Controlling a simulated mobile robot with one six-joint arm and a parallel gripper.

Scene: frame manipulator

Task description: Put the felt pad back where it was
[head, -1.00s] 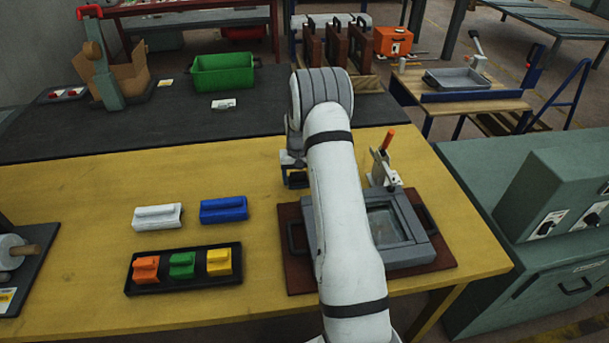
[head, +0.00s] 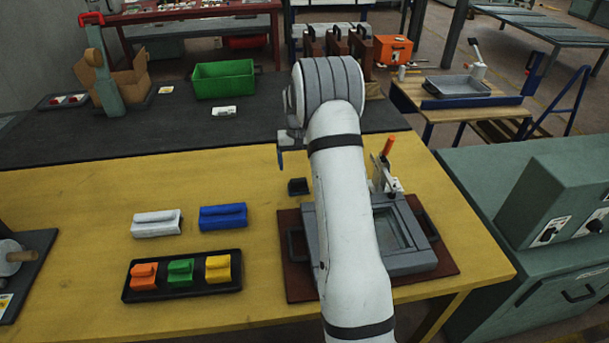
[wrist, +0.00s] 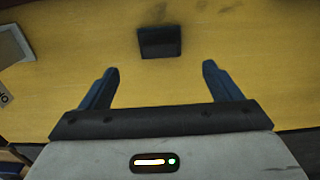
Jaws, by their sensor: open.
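A small dark block (head: 298,187) sits on the yellow tabletop, just left of the grey frame fixture; it may be the felt pad, but I cannot tell for certain. In the wrist view the dark block (wrist: 160,42) lies beyond my fingertips, roughly centred between them and apart from both. My gripper (wrist: 160,67) is open and empty, its two blue fingers spread. In the head view my gripper (head: 281,160) is above the table, partly hidden by my arm. The grey frame fixture (head: 415,262) lies on a dark red board (head: 440,277), its left part hidden by my arm.
A white block (head: 157,223) and a blue block (head: 223,216) lie left on the table. A black tray (head: 182,291) holds orange, green and yellow blocks. An orange-handled clamp (head: 387,160) rises behind the frame. A green bin (head: 223,80) stands on the dark surface behind.

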